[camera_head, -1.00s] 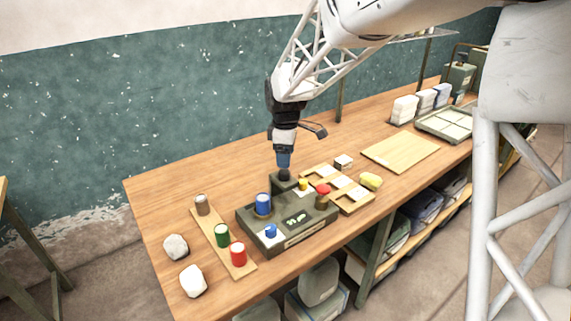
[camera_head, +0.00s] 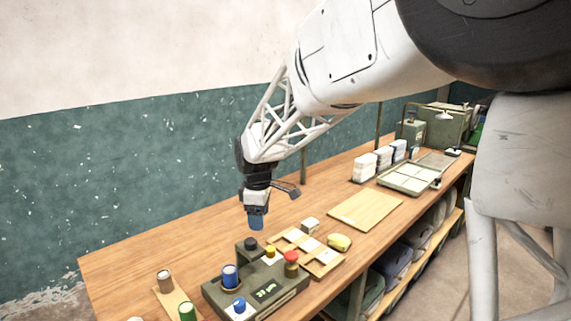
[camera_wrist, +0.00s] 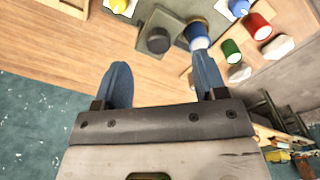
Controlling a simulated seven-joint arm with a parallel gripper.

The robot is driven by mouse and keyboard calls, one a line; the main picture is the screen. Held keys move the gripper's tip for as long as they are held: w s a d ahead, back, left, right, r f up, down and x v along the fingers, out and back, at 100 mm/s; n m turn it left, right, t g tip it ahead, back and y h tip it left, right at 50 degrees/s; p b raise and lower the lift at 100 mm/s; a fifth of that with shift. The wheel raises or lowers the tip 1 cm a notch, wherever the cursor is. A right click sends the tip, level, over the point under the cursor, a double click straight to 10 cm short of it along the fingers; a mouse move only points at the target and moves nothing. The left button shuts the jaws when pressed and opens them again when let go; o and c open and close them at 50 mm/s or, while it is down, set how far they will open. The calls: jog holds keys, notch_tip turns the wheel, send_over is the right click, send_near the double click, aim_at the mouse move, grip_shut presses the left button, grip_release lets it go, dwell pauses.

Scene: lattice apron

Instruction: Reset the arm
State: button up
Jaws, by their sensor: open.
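My gripper (camera_head: 257,222) hangs above the wooden bench, over the back edge of a dark green box with a black knob. In the wrist view my gripper's two blue fingers (camera_wrist: 160,85) are spread apart with nothing between them. The black knob (camera_head: 251,243) is beyond the fingertips, and it also shows in the wrist view (camera_wrist: 158,40). The green box (camera_head: 262,295) carries a large blue cylinder (camera_head: 230,276) and a small blue knob (camera_head: 239,304). In the wrist view the right finger overlaps the view of the blue cylinder (camera_wrist: 198,32).
A strip with a brown cylinder (camera_head: 165,281) and a green cylinder (camera_head: 187,311) lies left. A bare board (camera_head: 365,209) lies farther back. The bench behind the box is clear.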

jog(key=s+d+r+m+t, duration=0.1)
jog(key=s+d+r+m, duration=0.25)
jog(key=s+d, duration=0.5)
jog(key=s+d+r+m, duration=0.3)
jog(key=s+d+m, duration=0.2)
jog(key=s+d, duration=0.35)
jog(key=s+d+f+m, duration=0.1)
jog(key=s+d+m, duration=0.3)
jog(key=s, duration=0.5)
jog(key=s+d+f+m+t, duration=0.1)
jog(key=s+d+m, duration=0.3)
jog(key=s, duration=0.5)
jog(key=d+f, duration=0.1)
jog(key=d, duration=0.1)
jog(key=shift+s+d+f+m, duration=0.25)
jog(key=shift+s+d+m, duration=0.1)
